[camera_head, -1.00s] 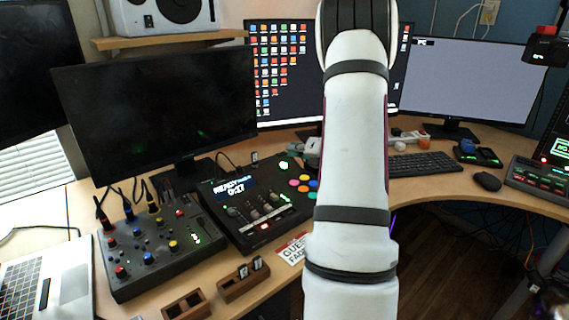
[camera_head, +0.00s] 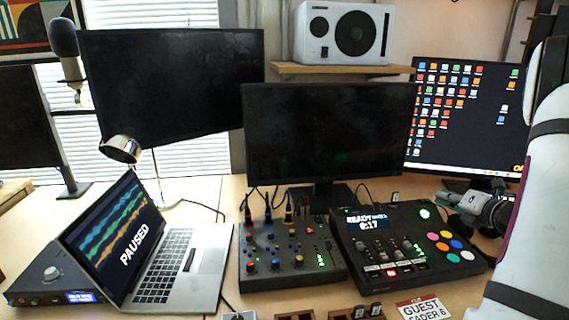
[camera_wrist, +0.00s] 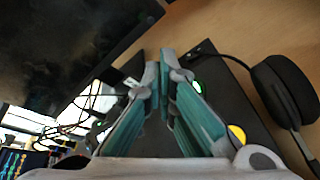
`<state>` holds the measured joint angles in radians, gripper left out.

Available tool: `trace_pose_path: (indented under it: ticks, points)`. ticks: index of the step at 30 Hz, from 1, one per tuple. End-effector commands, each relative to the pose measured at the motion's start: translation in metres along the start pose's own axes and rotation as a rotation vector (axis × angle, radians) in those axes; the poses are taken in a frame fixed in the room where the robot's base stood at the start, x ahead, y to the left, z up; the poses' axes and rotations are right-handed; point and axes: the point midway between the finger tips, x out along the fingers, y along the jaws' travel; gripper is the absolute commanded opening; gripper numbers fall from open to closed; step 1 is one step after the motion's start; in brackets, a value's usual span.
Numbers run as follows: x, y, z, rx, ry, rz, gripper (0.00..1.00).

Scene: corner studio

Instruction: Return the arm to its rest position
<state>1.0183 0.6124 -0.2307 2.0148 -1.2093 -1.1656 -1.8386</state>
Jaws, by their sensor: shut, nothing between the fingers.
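My white arm (camera_head: 528,215) stands at the right edge of the head view. My gripper (camera_wrist: 158,80) shows in the wrist view with its two teal-padded fingers together and nothing between them. In the wrist view it is over the dark console with colored pads, near its green-lit button. In the head view part of the gripper shows at the right, beyond the console (camera_head: 395,240) with its "READY 0:17" display. How high the gripper is above the console I cannot tell.
A small mixer (camera_head: 290,255) stands left of the console, and a laptop (camera_head: 150,250) reading "PAUSED" further left. Dark monitors stand behind. Black headphones (camera_wrist: 285,90) lie beside the gripper in the wrist view. A guest card (camera_head: 424,309) lies at the front.

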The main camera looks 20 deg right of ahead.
Motion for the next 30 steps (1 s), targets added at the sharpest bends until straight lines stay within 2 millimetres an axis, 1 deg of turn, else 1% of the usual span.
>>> trace_pose_path:
  ticks: [4, 7, 8, 11, 12, 14, 15, 17, 18, 20, 21, 23, 24, 26, 27, 29, 30]
  points:
    - [0.002, 0.004, 0.002, 0.010, -0.002, -0.010, 0.00]
    - [0.008, 0.021, 0.009, 0.059, -0.016, -0.052, 0.00]
    - [0.010, 0.028, 0.013, 0.084, -0.024, -0.072, 0.00]
    - [0.016, 0.060, 0.024, 0.209, -0.063, -0.157, 0.00]
    - [0.016, 0.075, 0.026, 0.274, -0.082, -0.194, 0.00]
    - [0.013, 0.096, 0.027, 0.379, -0.114, -0.248, 0.00]
    - [0.009, 0.110, 0.027, 0.451, -0.136, -0.282, 0.00]
    - [0.002, 0.130, 0.022, 0.564, -0.166, -0.330, 0.00]
    - [-0.005, 0.143, 0.017, 0.643, -0.186, -0.360, 0.00]
    - [-0.017, 0.162, 0.006, 0.762, -0.214, -0.406, 0.00]
    - [-0.026, 0.174, -0.003, 0.843, -0.231, -0.437, 0.00]
    - [-0.042, 0.192, -0.018, 0.966, -0.253, -0.484, 0.00]
    - [-0.054, 0.203, -0.030, 1.048, -0.266, -0.516, 0.00]
    - [-0.073, 0.219, -0.051, 1.170, -0.283, -0.568, 0.00]
    - [-0.087, 0.229, -0.067, 1.250, -0.292, -0.604, 0.00]
    - [-0.110, 0.243, -0.091, 1.367, -0.303, -0.664, 0.00]
    - [-0.127, 0.251, -0.108, 1.442, -0.309, -0.709, 0.00]
